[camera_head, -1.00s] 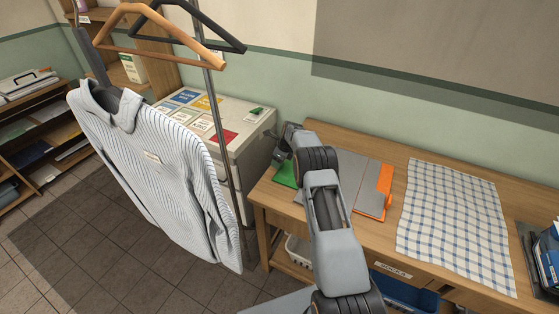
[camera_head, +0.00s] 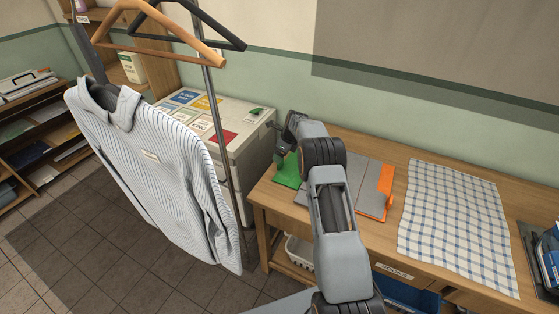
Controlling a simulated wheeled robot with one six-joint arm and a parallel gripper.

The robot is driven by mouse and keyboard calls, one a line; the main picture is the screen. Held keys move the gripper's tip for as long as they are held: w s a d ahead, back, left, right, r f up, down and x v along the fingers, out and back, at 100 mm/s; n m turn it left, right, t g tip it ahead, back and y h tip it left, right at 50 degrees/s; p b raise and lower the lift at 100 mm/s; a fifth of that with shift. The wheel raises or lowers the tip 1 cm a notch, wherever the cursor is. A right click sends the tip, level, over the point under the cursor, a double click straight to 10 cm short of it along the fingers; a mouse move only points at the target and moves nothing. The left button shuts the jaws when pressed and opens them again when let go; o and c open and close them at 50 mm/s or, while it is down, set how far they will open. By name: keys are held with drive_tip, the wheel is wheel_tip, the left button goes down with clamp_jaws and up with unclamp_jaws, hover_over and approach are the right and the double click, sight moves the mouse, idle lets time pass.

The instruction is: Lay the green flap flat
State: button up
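The green flap (camera_head: 288,171) is the left part of a folding board on the wooden table. It looks flat on the table top near the left end, but my arm hides its right part. My gripper (camera_head: 274,142) is above and behind the green flap, near the table's back left corner. Its fingers look spread apart, with nothing seen between them. Whether it touches the flap cannot be told.
A checked cloth (camera_head: 458,225) lies on the table (camera_head: 262,196) to the right. A striped shirt (camera_head: 155,170) hangs on a rail at the left. A grey cabinet (camera_head: 250,150) with coloured cards stands beside the table's left end. Blue items (camera_head: 548,255) are at the right edge.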

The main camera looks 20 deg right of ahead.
drive_tip(key=v, duration=0.8)
drive_tip(key=shift+r+b, duration=0.2)
drive_tip(key=shift+b, duration=0.25)
